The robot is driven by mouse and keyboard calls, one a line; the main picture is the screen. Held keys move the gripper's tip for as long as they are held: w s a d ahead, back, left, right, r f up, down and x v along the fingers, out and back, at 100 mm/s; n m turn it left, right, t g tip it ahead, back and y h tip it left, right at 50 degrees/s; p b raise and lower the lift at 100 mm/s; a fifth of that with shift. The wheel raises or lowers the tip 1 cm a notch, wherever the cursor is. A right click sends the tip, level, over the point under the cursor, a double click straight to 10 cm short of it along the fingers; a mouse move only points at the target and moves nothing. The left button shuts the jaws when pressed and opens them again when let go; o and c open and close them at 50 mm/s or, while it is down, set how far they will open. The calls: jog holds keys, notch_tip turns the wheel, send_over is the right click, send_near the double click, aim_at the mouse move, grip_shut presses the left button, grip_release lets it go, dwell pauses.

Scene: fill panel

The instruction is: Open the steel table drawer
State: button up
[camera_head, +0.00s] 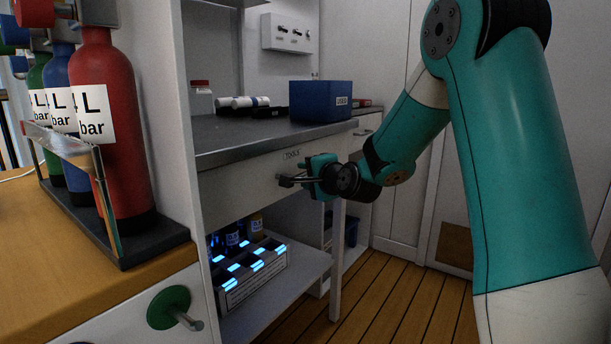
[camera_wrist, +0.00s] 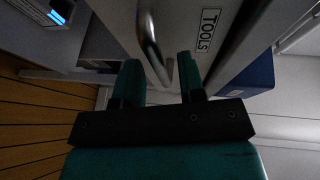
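The steel table (camera_head: 235,137) has a dark metal top, and its pale drawer (camera_head: 232,190) carries a TOOLS label (camera_head: 291,155). The drawer front looks flush and shut. Its metal bar handle (camera_head: 286,181) sticks out under the label. My teal gripper (camera_head: 309,177) is level with the handle, right at it. In the wrist view, my gripper (camera_wrist: 160,75) is open, with its fingers apart. The curved handle (camera_wrist: 149,38) lies in front of and partly between the fingertips. I cannot tell whether either finger touches it.
A blue bin (camera_head: 320,101) stands on the table top. Below the drawer, a shelf holds a box (camera_head: 245,283) with glowing blue slots. At left, gas cylinders (camera_head: 104,120) stand in a rack on a wooden counter (camera_head: 40,270). The plank floor (camera_head: 385,300) is clear at right.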

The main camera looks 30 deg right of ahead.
jog(key=shift+w+f, duration=0.15)
jog(key=shift+w, duration=0.65)
